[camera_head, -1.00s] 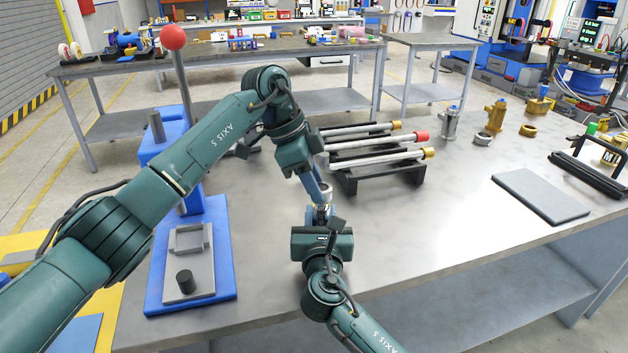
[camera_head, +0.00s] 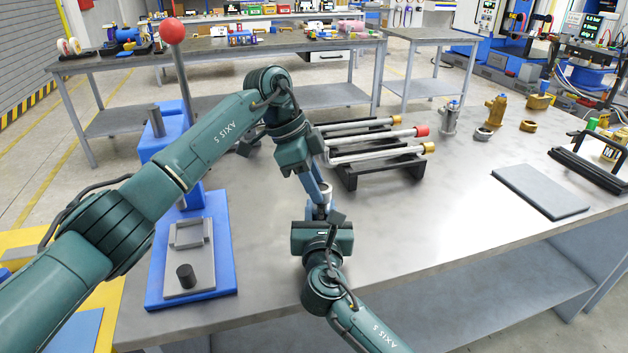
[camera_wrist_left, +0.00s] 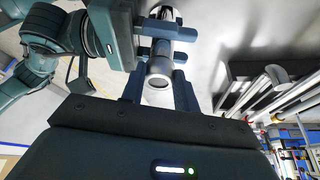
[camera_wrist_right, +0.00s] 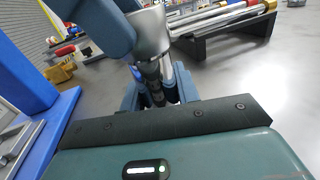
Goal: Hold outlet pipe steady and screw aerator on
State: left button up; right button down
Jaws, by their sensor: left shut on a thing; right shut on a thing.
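My left gripper (camera_head: 321,188) reaches down from above, shut on a short silver cylinder, apparently the aerator (camera_wrist_left: 159,76), whose hollow round end faces the left wrist camera. My right gripper (camera_head: 321,216) comes from the front, shut on a narrower part, apparently the outlet pipe (camera_wrist_right: 152,80), partly dark and partly hidden by the fingers. The two parts meet in line between the grippers. In the right wrist view the left gripper's blue finger is close beside the wide silver cylinder. The joint is too small and covered to show the threads.
A black rack (camera_head: 378,172) with silver tubes stands just right of the left gripper. A blue press (camera_head: 220,262) with a grey fixture is at the left. A grey mat (camera_head: 540,190), a silver fitting (camera_head: 449,118) and brass fittings (camera_head: 495,110) lie farther right. The middle bench is clear.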

pick_arm(q)
jog(key=m, duration=0.2)
jog(key=m+g, duration=0.2)
jog(key=m, duration=0.1)
jog(key=shift+w+d+m+y, duration=0.1)
jog(key=shift+w+m+y, duration=0.2)
jog(key=shift+w+y, duration=0.1)
jog(key=o, duration=0.9)
jog(key=shift+o, duration=0.2)
jog(key=shift+r, duration=2.3)
